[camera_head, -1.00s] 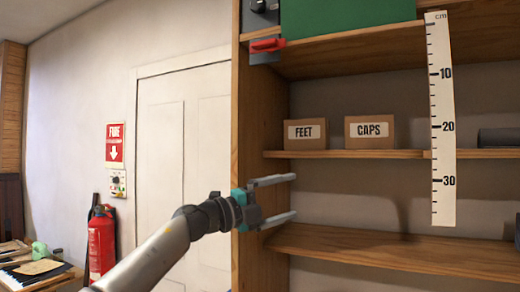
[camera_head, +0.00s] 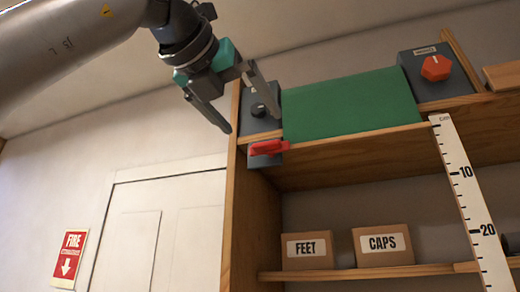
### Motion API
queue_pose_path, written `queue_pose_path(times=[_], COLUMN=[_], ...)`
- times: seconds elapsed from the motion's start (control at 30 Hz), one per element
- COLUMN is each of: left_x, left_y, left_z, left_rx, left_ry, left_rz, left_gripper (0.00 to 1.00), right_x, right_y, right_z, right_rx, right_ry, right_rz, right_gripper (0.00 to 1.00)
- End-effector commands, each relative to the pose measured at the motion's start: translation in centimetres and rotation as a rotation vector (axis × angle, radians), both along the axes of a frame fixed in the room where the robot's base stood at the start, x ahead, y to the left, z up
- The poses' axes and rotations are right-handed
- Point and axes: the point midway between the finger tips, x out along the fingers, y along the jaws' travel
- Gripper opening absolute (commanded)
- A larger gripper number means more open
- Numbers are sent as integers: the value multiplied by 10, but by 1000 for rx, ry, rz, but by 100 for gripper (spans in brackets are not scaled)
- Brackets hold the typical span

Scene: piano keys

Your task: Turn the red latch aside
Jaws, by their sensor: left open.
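The red latch (camera_head: 268,147) lies roughly level across a small grey block (camera_head: 265,160) on the front edge of the wooden shelf unit, at its upper left corner. My left gripper (camera_head: 252,122) comes in from the upper left, open and empty, with its fingers pointing down. In the picture its fingertips are just above the latch, one to its left and one over the grey box behind it. A gap shows between the fingers and the latch; the depth between them is hard to tell. My right gripper is not in view.
A grey box with a black knob (camera_head: 259,110) stands behind the latch, beside a green panel (camera_head: 350,108). A grey box with a red knob (camera_head: 436,68) is farther right. Boxes marked FEET (camera_head: 306,248) and CAPS (camera_head: 383,243) sit below. A ruler (camera_head: 470,195) hangs at right.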

Motion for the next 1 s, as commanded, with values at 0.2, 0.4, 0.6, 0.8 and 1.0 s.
queue_pose_path(times=[0.2, 0.4, 0.6, 0.8, 1.0], left_x=[-34, -19, 21, 62, 94], left_y=[19, 15, 2, -12, -22], left_z=[23, 25, 26, 27, 27], left_rx=[25, 26, 26, 26, 25], left_ry=[-84, -86, -83, -84, -84], left_rz=[107, 114, 112, 111, 111], left_gripper=[100, 100, 100, 100, 100], right_x=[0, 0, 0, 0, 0], right_y=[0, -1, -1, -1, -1], right_z=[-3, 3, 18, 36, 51], right_rx=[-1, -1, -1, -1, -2], right_ry=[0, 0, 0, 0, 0], right_rz=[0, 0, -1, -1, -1], right_gripper=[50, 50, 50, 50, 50])
